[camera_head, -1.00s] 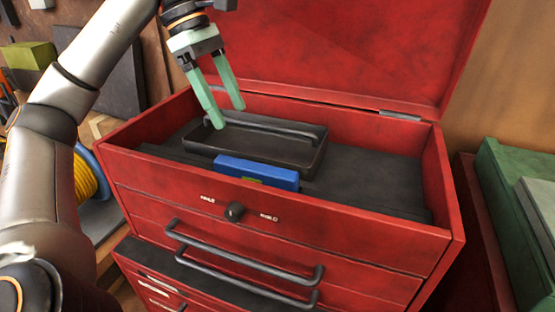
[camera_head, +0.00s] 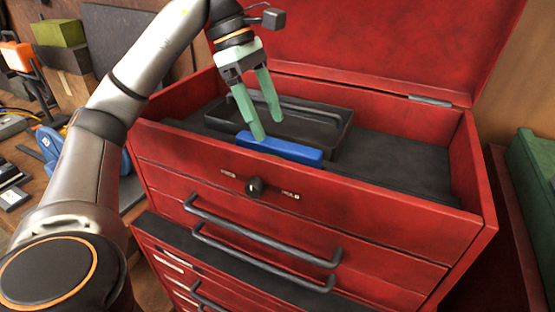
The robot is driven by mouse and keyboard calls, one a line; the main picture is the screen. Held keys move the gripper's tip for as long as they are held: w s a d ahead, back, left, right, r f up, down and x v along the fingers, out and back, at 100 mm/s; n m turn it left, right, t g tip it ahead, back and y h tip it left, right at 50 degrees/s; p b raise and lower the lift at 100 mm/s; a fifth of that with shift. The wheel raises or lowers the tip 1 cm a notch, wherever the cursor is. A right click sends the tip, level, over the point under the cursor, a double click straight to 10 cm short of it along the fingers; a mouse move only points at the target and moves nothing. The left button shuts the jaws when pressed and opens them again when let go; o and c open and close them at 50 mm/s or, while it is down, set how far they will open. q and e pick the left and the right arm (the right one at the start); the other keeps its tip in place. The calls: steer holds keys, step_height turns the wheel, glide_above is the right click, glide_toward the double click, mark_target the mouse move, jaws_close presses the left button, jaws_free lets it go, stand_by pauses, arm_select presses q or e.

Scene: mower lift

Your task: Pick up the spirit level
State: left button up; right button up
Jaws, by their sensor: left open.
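The blue spirit level (camera_head: 290,150) lies in the open top compartment of the red tool chest (camera_head: 390,225), just behind its front wall and along the front of a black tray (camera_head: 330,125). My left gripper (camera_head: 270,130) is open and points down over the tray and the level's left end. One green finger tip is right by the level's left end, and the other is farther back over the tray. I cannot tell whether the near finger touches the level. My right gripper does not show.
The raised red lid (camera_head: 390,45) stands behind the compartment. The dark compartment floor (camera_head: 400,170) is clear to the right of the tray. A green case (camera_head: 535,170) stands at the far right. A workbench with tools, including a blue one (camera_head: 50,143), is at the left.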

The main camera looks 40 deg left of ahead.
mark_target(277, 143)
arm_select(q)
steer(key=shift+d+b+x, duration=0.15)
steer(key=shift+b+x, duration=0.05)
steer(key=shift+x, duration=1.2)
steer(key=shift+d+b+x, duration=0.1)
steer(key=shift+b+x, duration=0.1)
steer(key=shift+x, duration=1.15)
steer(key=shift+s+r, duration=0.1)
steer(key=shift+s, duration=0.1)
steer(key=shift+c, duration=0.2)
jaws_close()
